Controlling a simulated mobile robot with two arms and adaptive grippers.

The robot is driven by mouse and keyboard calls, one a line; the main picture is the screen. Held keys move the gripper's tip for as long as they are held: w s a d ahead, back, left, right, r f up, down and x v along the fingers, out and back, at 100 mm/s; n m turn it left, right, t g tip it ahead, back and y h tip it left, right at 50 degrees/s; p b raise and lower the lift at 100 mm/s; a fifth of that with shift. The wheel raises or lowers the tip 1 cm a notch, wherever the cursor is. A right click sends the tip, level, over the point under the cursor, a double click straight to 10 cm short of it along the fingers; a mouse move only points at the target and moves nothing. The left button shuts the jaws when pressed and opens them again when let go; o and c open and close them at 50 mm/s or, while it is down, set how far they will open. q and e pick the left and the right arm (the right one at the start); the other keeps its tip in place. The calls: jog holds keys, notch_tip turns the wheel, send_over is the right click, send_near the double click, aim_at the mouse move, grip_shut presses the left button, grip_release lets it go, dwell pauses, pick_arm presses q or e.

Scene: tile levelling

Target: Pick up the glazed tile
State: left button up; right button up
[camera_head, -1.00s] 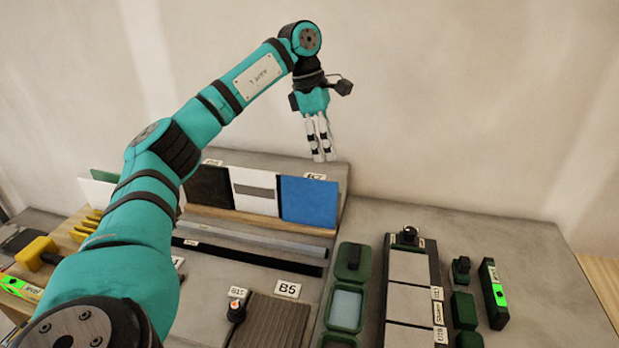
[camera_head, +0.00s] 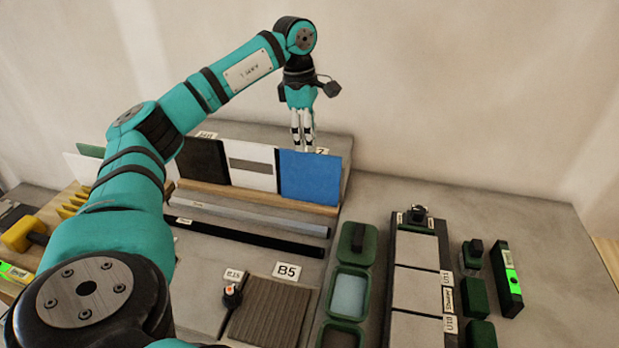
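Three flat upright tiles stand side by side in a wooden rack: a black one (camera_head: 203,160), a white one with a grey band (camera_head: 251,179) and a blue one (camera_head: 309,178) at the right. I cannot tell for sure which is the glazed tile; the blue one looks plain and even. My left gripper (camera_head: 302,148) points down at the blue tile's top edge, its fingers close together. The tips end at or just behind that edge, so contact and the gap between them are unclear. My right gripper is out of view.
A wooden ledge (camera_head: 252,196) holds the tiles. Grey and black bars (camera_head: 244,236) lie before it. Green trays (camera_head: 348,293), a row of pale tiles (camera_head: 416,291) and a green-lit level (camera_head: 507,279) lie at the right. A ribbed brown tile (camera_head: 265,311) lies in front. A plain wall stands behind.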

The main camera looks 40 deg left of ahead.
aim_at(310, 154)
pick_arm(q)
notch_tip(310, 154, down, 6)
jog(key=shift+w+d+r+p, duration=0.1)
jog(key=shift+w+r+p, duration=0.1)
jog(key=shift+p, duration=0.5)
grip_shut()
jog(key=shift+r, duration=0.15)
